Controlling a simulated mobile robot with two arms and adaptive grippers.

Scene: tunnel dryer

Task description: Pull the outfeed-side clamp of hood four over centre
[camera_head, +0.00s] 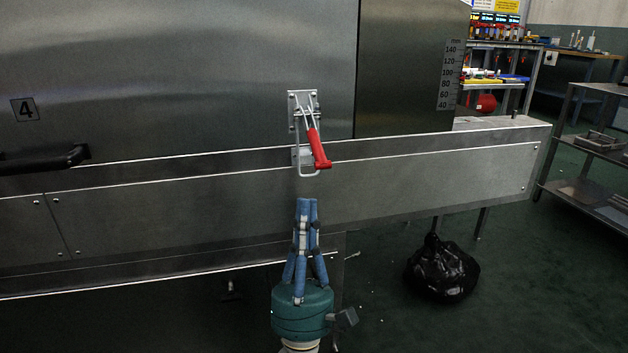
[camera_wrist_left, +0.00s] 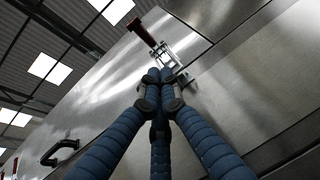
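Hood four (camera_head: 180,70) is a brushed steel panel with a "4" label (camera_head: 25,110) at left. The clamp (camera_head: 303,103) is at its lower right, with a metal bracket, a wire loop and a red handle (camera_head: 319,150) slanting down and slightly right. The loop hangs over a small plate on the rail below; I cannot tell whether it is hooked. My left gripper (camera_head: 307,201) points up just below the clamp, its blue fingers drawn together and empty. In the left wrist view the fingertips (camera_wrist_left: 158,75) overlap the clamp's metal part, with the red handle (camera_wrist_left: 140,33) beyond; contact is unclear. My right gripper is not visible.
A black bar handle (camera_head: 45,158) projects from the hood at left. A steel rail (camera_head: 430,175) runs below the hood. A black bag (camera_head: 441,270) lies on the green floor at right. Shelves (camera_head: 590,140) stand at far right. The floor between is clear.

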